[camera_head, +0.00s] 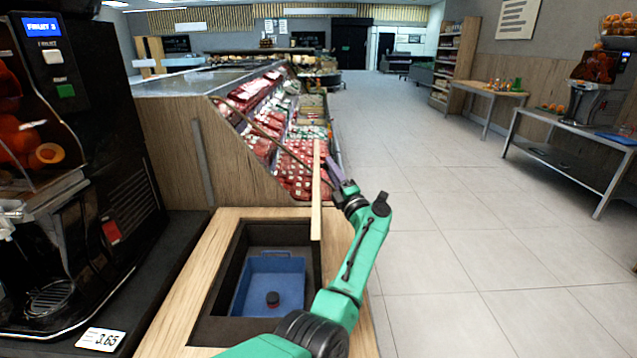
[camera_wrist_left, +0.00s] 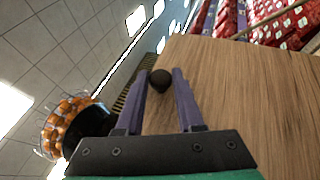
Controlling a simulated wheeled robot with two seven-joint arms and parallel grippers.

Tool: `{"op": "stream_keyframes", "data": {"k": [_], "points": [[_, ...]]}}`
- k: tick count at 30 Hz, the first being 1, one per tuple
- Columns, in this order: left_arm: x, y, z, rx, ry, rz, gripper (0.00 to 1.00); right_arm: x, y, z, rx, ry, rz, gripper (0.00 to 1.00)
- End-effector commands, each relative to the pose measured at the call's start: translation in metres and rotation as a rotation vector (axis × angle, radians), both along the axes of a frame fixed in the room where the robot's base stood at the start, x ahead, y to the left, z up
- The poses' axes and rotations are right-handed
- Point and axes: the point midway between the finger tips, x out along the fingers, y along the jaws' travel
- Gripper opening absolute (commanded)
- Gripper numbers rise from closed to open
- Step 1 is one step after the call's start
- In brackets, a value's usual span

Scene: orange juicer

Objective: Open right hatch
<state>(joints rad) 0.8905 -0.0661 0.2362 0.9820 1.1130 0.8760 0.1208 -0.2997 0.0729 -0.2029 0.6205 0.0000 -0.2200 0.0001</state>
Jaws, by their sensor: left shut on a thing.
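The right hatch (camera_head: 317,195) is a wooden panel standing upright, nearly edge-on, at the right side of the opening in the wooden counter. Its wide wooden face fills the right of the left wrist view (camera_wrist_left: 235,100). A dark round knob (camera_wrist_left: 161,80) shows on it. My left gripper (camera_head: 333,170) is at the upper right of the raised panel. In the wrist view, its purple fingers (camera_wrist_left: 165,86) are on either side of the knob and shut on it. The knob is hidden in the head view. My right gripper is out of view.
The open compartment holds a blue bin (camera_head: 250,281) with a small dark round thing (camera_head: 273,299) in it. A black juicer (camera_head: 105,150) stands on the left. A produce display (camera_head: 290,150) is behind the counter. Open tiled floor (camera_head: 470,240) lies to the right.

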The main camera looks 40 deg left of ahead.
Motion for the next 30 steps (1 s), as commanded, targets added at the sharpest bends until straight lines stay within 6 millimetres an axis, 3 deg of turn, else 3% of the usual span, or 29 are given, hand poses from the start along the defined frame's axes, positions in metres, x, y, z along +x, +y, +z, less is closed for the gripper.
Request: {"op": "stream_keyframes", "data": {"k": [6,20,21,22,23,30], "points": [[0.007,-0.0095,-0.0037,0.04,0.032,-0.001,0.0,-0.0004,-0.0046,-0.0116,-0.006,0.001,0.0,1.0],[0.0081,-0.0111,-0.0031,0.049,0.04,0.0,0.0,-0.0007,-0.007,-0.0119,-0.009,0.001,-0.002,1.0],[0.0081,-0.0111,-0.0031,0.048,0.039,0.0,0.52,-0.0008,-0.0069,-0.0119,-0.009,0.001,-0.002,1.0],[0.008,-0.0109,-0.0031,0.048,0.039,0.0,0.63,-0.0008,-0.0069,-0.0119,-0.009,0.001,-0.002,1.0],[0.008,-0.0109,-0.0031,0.048,0.039,0.0,0.67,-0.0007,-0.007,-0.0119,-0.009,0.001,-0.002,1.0],[0.008,-0.0107,-0.0029,0.049,0.039,0.0,0.67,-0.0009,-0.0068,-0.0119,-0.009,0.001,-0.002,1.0]]}}
